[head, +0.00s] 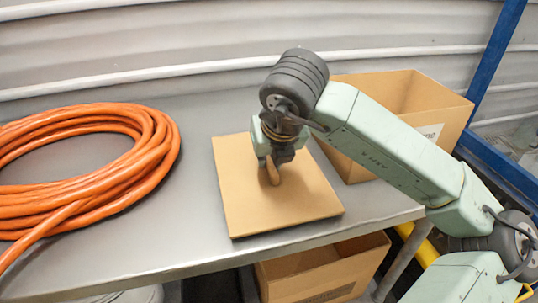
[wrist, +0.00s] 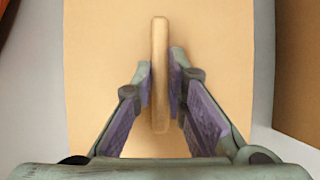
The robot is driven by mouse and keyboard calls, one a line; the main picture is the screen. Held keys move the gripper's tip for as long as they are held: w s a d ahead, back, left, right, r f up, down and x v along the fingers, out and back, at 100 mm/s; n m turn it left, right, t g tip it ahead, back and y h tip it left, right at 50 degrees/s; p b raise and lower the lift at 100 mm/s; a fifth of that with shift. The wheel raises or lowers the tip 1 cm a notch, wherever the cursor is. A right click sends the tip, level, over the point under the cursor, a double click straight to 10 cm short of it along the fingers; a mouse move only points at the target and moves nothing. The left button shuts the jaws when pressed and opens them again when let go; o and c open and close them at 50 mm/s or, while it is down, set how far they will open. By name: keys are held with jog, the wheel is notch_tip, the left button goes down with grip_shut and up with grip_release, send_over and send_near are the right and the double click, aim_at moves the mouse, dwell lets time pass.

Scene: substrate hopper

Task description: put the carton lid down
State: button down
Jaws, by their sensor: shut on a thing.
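The carton lid (head: 240,205) is a flat tan square panel at the middle of the grey metal table. In the head view it looks flat and level, at or very close to the table top; I cannot tell if it fully touches. A wooden bar handle (head: 272,172) stands up at its centre. My gripper (head: 271,165) is over the lid and shut on this handle. In the wrist view the handle (wrist: 160,75) runs between the two purple-padded fingers, with the lid (wrist: 100,60) filling the view behind. My wrist hides part of the lid's back edge in the head view.
An open cardboard carton (head: 385,95) stands behind and right of the lid, partly hidden by my arm. A coiled orange hose (head: 150,150) lies to the left. Another open box (head: 325,270) is below the table's front edge. Bare table (head: 180,225) shows left of the lid.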

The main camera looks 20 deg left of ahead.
jog(key=shift+f, duration=0.15)
jog(key=shift+f+b, duration=0.2)
jog(key=shift+b, duration=0.1)
jog(key=c, duration=1.6)
grip_release()
jog(key=shift+r, duration=0.1)
jog(key=shift+r+p, duration=0.15)
jog(key=shift+p, duration=0.15)
jog(key=b+v, duration=0.2)
jog(key=v, duration=1)
